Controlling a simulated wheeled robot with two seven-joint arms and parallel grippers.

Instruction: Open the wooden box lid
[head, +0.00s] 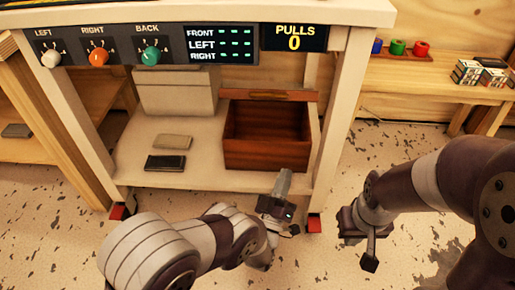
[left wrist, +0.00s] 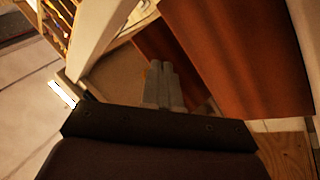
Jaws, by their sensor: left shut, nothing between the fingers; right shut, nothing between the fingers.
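The reddish-brown wooden box (head: 262,156) stands on the low shelf under the console. Its top is open and its dark inside shows. A brown strip (head: 290,96), apparently the edge of the raised lid, stands at its back. My left gripper (head: 283,180) is shut and empty, just in front of the box's lower right front; whether it touches cannot be told. In the left wrist view its closed fingers (left wrist: 162,82) point toward brown wood panels (left wrist: 235,50). My right gripper (head: 369,262) is shut and empty, hanging over the floor at the right.
A pale box (head: 175,92) and two flat slabs, one tan (head: 173,142) and one black (head: 165,162), share the shelf (head: 205,140). The console's legs, such as the right one (head: 333,115), flank it. A side table (head: 410,80) holds cubes and colored rolls.

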